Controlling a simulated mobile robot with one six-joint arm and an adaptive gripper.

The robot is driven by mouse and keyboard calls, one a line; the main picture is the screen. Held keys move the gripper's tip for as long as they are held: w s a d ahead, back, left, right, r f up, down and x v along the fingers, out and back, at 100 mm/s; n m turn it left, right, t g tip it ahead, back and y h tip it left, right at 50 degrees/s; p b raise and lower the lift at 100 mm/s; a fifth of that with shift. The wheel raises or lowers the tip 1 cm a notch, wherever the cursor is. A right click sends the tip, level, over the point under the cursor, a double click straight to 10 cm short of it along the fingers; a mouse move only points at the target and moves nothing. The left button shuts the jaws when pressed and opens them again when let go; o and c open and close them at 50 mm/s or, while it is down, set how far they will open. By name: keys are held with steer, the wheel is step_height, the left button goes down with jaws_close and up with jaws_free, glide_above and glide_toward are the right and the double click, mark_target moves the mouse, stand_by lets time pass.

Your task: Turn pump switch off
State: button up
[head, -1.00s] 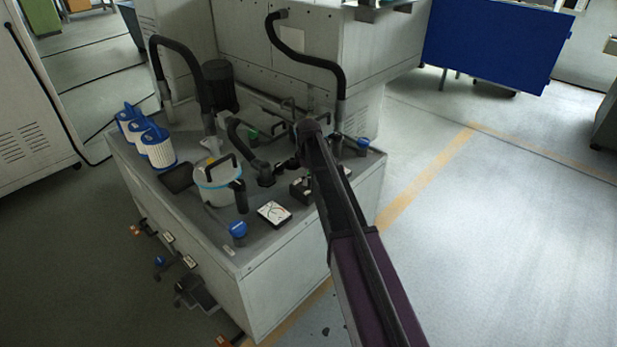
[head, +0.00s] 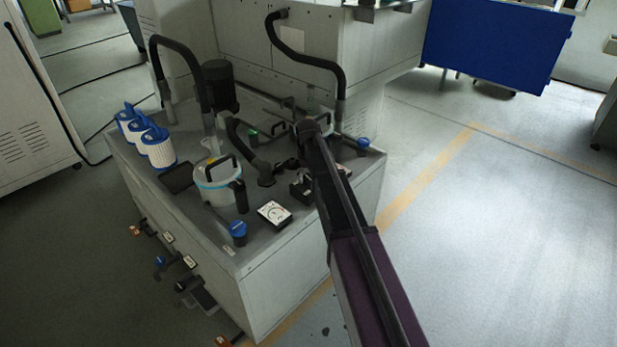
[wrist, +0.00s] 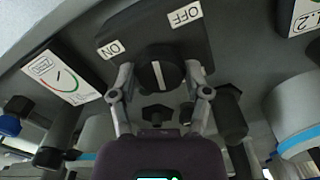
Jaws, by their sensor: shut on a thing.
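The pump switch's black round knob (wrist: 157,73) with a white line shows in the wrist view, on a dark switch box (wrist: 140,30). An ON label (wrist: 110,49) is at the upper left and an OFF label (wrist: 186,14) at the upper right. The white line stands nearly upright in the picture, between the directions of the two labels. My gripper (wrist: 160,84) has one finger on each side of the knob and is shut on it. In the head view the switch box (head: 302,190) is partly hidden by my arm, and my fingertips cannot be made out.
A gauge (wrist: 62,77) is left of the switch box. On the tank top (head: 265,240) stand a white canister (head: 213,187), several blue-and-white filters (head: 157,149), a blue knob (head: 237,229) and black hoses (head: 185,60). Open floor lies to the right.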

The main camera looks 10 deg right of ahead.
steer(key=shift+m, duration=1.7)
steer(key=o, duration=1.1)
steer(key=shift+o, duration=0.2)
steer(key=shift+n, duration=0.4)
